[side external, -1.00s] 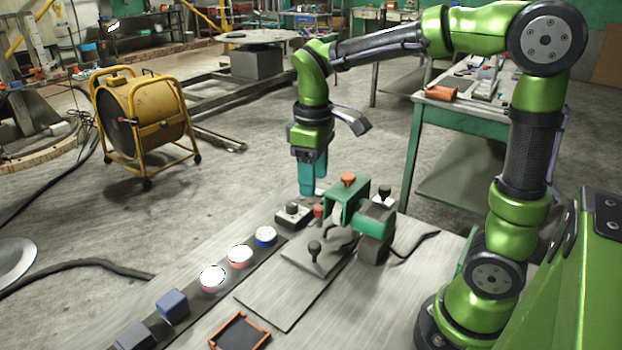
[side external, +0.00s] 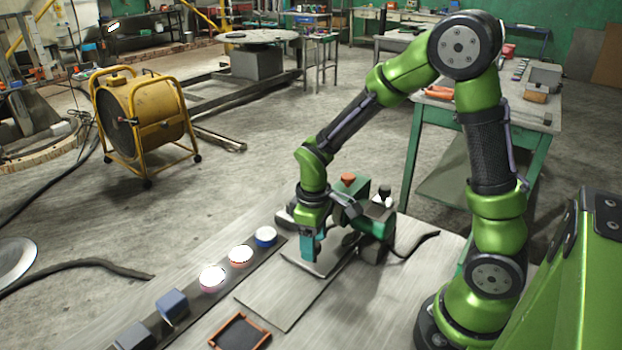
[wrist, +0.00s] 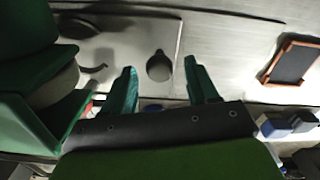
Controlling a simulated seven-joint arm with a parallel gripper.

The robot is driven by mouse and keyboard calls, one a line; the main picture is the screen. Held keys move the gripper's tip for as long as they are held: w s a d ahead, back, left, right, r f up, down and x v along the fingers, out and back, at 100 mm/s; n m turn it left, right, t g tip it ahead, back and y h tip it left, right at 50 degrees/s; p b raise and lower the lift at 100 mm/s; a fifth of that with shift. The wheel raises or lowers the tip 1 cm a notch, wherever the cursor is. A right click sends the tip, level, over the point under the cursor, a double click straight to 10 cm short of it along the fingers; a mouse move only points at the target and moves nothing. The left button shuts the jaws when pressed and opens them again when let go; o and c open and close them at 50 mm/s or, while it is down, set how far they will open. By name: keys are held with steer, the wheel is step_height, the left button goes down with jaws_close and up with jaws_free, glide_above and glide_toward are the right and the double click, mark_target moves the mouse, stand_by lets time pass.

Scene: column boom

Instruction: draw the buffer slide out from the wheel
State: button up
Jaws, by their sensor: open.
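The buffer (side external: 374,224) is a green machine on the bench with an orange knob on top. Its slide (side external: 328,268) is a flat grey plate in front of the wheel, with an upright dark knob (wrist: 159,66) on it. In the wrist view the pale wheel (wrist: 66,82) shows beside the green housing, close to the slide. My gripper (wrist: 161,68) is open, pointing down over the slide, and the knob appears between its two teal fingers. I cannot tell whether either finger touches it. In the side view my gripper (side external: 309,256) hides the knob.
A dark strip with lit round buttons (side external: 240,255) and a blue block (side external: 172,306) runs along the left. An orange-framed dark tray (side external: 240,333) lies at the front. A bare grey plate (side external: 278,302) extends clear ahead of the slide. A black cable (side external: 412,248) trails right.

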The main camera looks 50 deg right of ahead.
steer(key=shift+f, duration=0.1)
jaws_close()
stand_by(0.3)
steer(key=shift+a, duration=0.1)
steer(key=a, duration=1.2)
steer(key=shift+c, duration=1.1)
jaws_free()
steer(key=shift+a, duration=0.1)
steer(key=shift+o, duration=1.1)
